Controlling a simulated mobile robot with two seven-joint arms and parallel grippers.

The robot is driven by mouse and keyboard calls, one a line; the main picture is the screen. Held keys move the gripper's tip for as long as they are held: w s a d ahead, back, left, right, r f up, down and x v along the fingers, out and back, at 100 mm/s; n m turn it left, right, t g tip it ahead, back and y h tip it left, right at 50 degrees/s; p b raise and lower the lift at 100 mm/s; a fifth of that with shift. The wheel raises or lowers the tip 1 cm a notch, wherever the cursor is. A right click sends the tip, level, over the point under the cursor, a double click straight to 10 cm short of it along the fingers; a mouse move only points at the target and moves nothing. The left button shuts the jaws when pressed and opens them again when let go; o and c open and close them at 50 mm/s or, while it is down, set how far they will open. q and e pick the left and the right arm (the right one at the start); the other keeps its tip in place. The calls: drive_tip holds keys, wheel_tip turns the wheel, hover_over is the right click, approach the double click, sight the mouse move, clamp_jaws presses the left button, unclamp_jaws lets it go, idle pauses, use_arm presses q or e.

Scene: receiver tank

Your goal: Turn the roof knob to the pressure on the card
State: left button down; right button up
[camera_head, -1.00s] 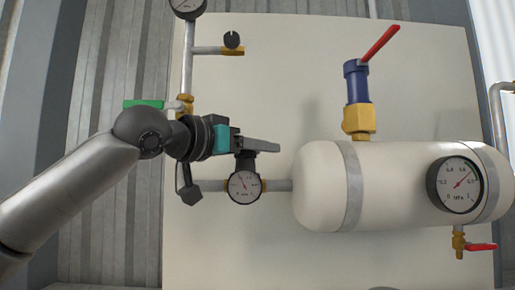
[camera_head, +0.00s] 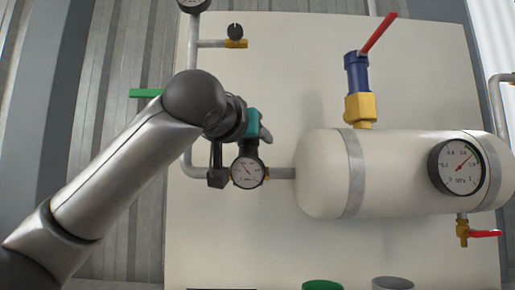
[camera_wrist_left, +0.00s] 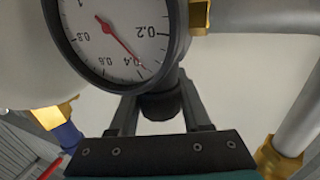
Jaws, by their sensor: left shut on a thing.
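The black roof knob (camera_wrist_left: 160,104) shows in the left wrist view between the fingers of my left gripper (camera_wrist_left: 157,112), which is shut on it. In the head view my left gripper (camera_head: 252,148) is just above the small round regulator gauge (camera_head: 248,172), and its teal body and my wrist mostly hide the knob. The same gauge in the wrist view (camera_wrist_left: 115,38) has a red needle near 0.4. I do not see the card in these frames. My right gripper is not in view.
The cream tank (camera_head: 405,172) fills the right side and carries a large dial (camera_head: 456,167). A blue valve with a red lever (camera_head: 378,33) stands above it, and a small red-handled valve (camera_head: 486,233) hangs below.

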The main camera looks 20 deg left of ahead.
use_arm(q)
drive_tip(key=shift+s+a+n+g+y, duration=0.2)
drive_tip(key=shift+a+n+g+y, duration=0.2)
drive_tip(key=shift+n+g+y, duration=1.2)
drive_tip(key=shift+s+a+n+g+y, duration=0.2)
drive_tip(key=shift+a+n+g+y, duration=0.3)
drive_tip(key=shift+n+y, duration=2.1)
drive_tip(key=shift+s+a+n+g+y, duration=0.25)
drive_tip(key=shift+n+g+y, duration=0.9)
drive_tip(key=shift+y, duration=1.95)
drive_tip(key=shift+a+r+g, duration=0.1)
drive_tip(key=shift+g, duration=0.15)
drive_tip(key=shift+c, duration=1.8)
unclamp_jaws()
drive_tip(key=b+v, duration=0.6)
drive_tip(key=v, duration=0.9)
